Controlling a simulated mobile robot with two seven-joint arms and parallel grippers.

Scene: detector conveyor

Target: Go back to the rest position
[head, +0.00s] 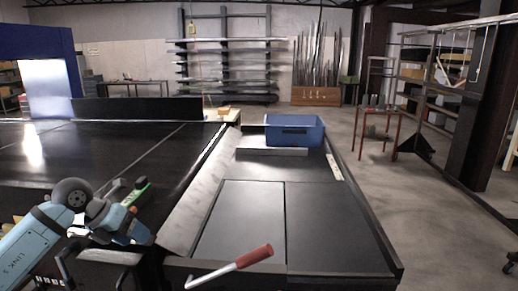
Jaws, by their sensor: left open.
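My left arm comes in from the lower left over the near part of the black conveyor surface (130,150). My left gripper (122,190) is open, with a green and a dark part showing just beyond the light-blue wrist. No object shows between its fingers, though the wrist hides part of it. My right gripper is not in view.
A red-framed stand (378,128) and metal racks are to the right. The floor (400,185) between is clear.

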